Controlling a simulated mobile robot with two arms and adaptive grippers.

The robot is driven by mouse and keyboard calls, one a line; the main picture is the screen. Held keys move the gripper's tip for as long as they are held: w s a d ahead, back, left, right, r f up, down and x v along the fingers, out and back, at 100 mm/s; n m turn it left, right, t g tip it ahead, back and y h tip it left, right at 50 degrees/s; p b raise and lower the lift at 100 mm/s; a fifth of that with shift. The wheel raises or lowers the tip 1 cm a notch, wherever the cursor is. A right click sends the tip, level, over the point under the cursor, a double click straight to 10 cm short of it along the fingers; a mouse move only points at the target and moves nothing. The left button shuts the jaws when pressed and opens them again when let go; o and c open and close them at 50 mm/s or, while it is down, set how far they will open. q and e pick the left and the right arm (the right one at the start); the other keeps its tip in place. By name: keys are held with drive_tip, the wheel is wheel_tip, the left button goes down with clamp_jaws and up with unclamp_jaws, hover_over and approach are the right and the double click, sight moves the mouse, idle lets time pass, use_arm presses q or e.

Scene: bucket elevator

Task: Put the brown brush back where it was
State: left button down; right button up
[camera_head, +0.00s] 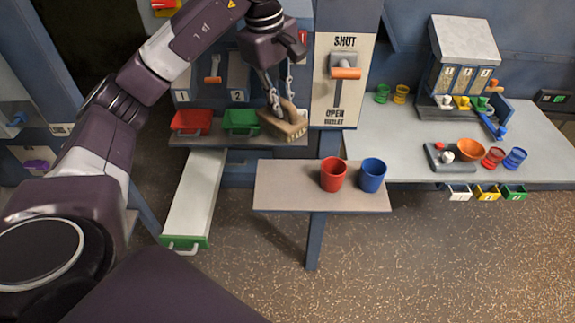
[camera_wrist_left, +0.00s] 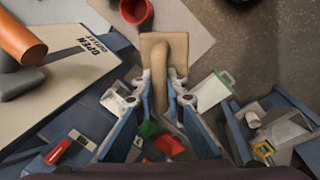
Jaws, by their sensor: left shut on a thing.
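The brown brush (camera_head: 284,125), a tan block with a handle, is in my left gripper (camera_head: 280,100) in the head view. It appears over the right end of the narrow ledge (camera_head: 215,140), just right of the green bin (camera_head: 241,121). I cannot tell whether it touches the ledge. In the left wrist view, the brush (camera_wrist_left: 155,44) has its handle between the two fingers of the left gripper (camera_wrist_left: 168,92), which are shut on it. My right gripper is not in view.
A red bin (camera_head: 192,122) stands left of the green one. A shut/open lever panel (camera_head: 344,100) rises right of the brush. A small table (camera_head: 285,187) in front holds a red cup (camera_head: 333,174) and a blue cup (camera_head: 372,175). A long green-fronted drawer (camera_head: 195,200) sticks out.

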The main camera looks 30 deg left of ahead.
use_arm(q)
drive_tip(key=f, duration=0.3)
drive_tip(key=shift+s+b, duration=0.3)
drive_tip(key=shift+s, duration=0.1)
wheel_tip(320, 180, down, 16)
drive_tip(key=p, duration=0.3)
drive_tip(key=shift+r, duration=0.15)
drive_tip(key=shift+w+f, duration=0.1)
drive_tip(key=shift+f, duration=0.25)
drive_tip(key=shift+f, duration=0.2)
drive_tip(key=c, duration=2)
unclamp_jaws()
drive_tip(key=shift+o, duration=0.2)
